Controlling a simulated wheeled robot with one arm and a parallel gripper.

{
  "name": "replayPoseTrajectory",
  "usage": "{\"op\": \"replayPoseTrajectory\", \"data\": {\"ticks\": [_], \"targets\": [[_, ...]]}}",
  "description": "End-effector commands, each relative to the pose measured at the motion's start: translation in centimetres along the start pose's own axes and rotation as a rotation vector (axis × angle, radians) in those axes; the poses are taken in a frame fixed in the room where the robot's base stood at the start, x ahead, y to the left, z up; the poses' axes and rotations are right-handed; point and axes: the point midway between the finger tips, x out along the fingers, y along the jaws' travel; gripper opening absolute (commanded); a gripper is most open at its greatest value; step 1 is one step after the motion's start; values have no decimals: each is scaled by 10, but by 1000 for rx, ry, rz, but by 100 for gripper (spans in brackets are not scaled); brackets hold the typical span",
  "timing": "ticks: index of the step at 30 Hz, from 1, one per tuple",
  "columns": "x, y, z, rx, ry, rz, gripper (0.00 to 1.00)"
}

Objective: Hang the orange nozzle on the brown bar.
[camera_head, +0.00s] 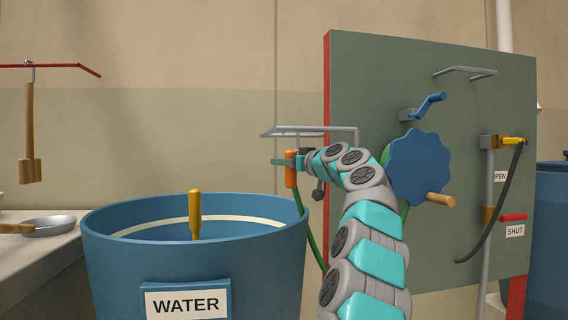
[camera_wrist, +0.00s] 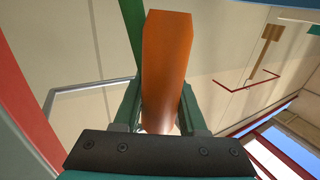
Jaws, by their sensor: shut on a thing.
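The orange nozzle (camera_head: 291,173) is between the fingers of my gripper (camera_head: 288,161), above the right rim of the blue water barrel. A green hose (camera_head: 310,240) hangs down from it. In the wrist view the nozzle (camera_wrist: 167,60) stands between both fingers of my gripper (camera_wrist: 160,100), which is shut on it. A grey rod (camera_head: 300,132) juts left from the board, a little above the nozzle and my gripper; it also shows in the wrist view (camera_wrist: 90,88). I cannot make out a clearly brown bar in either view.
The blue WATER barrel (camera_head: 100,252) with a yellow handle (camera_head: 195,212) stands below left. The green board (camera_head: 375,75) carries a blue wheel (camera_head: 418,165), a blue crank (camera_head: 430,104) and a yellow-handled valve (camera_head: 513,141). A wooden paddle (camera_head: 30,120) hangs from a red bar (camera_head: 50,66).

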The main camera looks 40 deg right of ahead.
Motion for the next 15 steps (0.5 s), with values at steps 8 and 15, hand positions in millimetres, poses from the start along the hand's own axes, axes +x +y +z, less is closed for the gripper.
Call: {"op": "replayPoseTrajectory", "data": {"ticks": [8,15], "targets": [[0,0,18,0,1,1,0],[0,0,30,0,1,0,0]]}}
